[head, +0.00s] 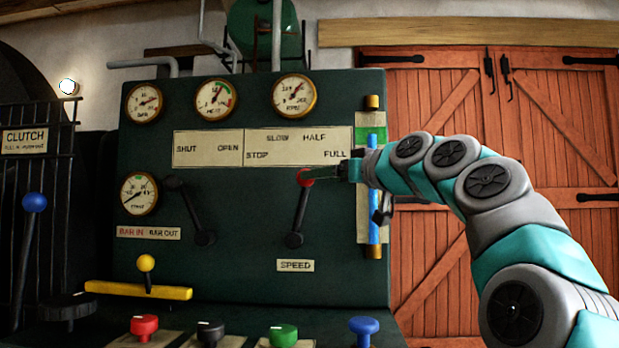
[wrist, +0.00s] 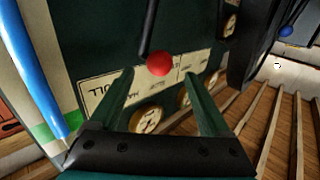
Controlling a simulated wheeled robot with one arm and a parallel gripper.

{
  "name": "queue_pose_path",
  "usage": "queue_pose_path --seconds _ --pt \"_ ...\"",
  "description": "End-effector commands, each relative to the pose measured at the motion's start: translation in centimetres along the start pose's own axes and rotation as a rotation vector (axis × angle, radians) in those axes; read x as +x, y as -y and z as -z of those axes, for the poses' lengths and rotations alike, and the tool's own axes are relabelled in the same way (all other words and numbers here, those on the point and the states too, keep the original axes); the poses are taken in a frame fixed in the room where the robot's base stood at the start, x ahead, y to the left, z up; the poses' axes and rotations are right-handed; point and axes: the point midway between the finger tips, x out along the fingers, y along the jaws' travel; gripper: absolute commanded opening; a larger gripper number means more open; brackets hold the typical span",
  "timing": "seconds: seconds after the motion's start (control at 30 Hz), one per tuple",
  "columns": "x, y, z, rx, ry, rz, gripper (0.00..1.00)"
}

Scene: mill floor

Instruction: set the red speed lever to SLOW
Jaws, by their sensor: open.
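The red knob of the speed lever (head: 305,177) tops a dark arm that rises from a pivot above the SPEED label (head: 295,265). The arm leans slightly right, roughly in line with HALF on the scale plate (head: 298,147); SLOW is printed to the left of HALF. My gripper (head: 322,176) reaches in from the right at the knob. In the wrist view, my gripper (wrist: 158,73) is open, and the red knob (wrist: 159,63) shows between and about level with its fingertips. I cannot tell whether a finger touches it.
A black-knobbed lever (head: 190,195) stands left of the red one, under SHUT. A vertical blue rod (head: 373,225) is close to my wrist on the right. A yellow bar with a yellow knob (head: 145,264) and several coloured knobs are lower down. Gauges sit above.

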Motion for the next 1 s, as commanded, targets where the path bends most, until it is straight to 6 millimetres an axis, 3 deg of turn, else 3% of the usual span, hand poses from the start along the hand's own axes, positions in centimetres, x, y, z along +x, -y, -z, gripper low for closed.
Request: queue_pose_path --seconds 0.33,0.77,1.0 --pt "4.2 -0.1 -0.1 -0.001 0.003 -0.002 0.81" --pt "5.0 0.0 0.0 -0.001 -0.001 -0.001 0.81" --pt "5.0 0.0 0.0 -0.001 0.0 -0.001 0.55"
